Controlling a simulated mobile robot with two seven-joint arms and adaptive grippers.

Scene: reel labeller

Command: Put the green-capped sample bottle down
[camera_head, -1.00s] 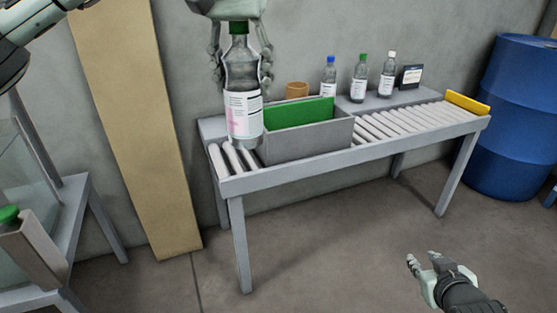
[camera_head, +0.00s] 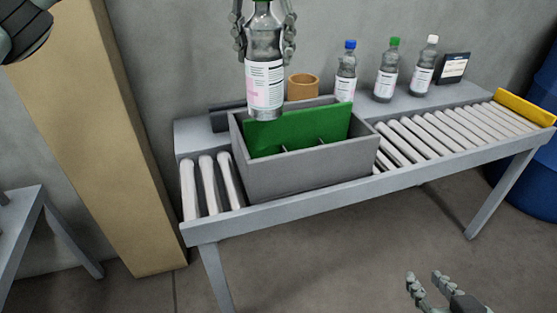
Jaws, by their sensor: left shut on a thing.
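The held sample bottle (camera_head: 264,85) is clear with a white and pink label; a sliver of green cap shows at the top edge. My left gripper (camera_head: 264,30) is shut around its upper part and holds it upright. The bottle's base overlaps the back left of a grey crate (camera_head: 310,178) in the picture; its height above the crate is hard to judge. The crate has a green divider panel (camera_head: 300,129) and stands on the roller conveyor (camera_head: 440,140). My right gripper (camera_head: 428,285) is open and empty at the bottom right, over the floor.
On the shelf behind the rollers stand a blue-capped bottle (camera_head: 346,75), a green-capped bottle (camera_head: 387,72), a white-capped bottle (camera_head: 423,68), an orange-brown cup (camera_head: 303,87) and a small dark sign (camera_head: 453,68). A yellow stop (camera_head: 527,107) closes the right end. Rollers either side of the crate are bare.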

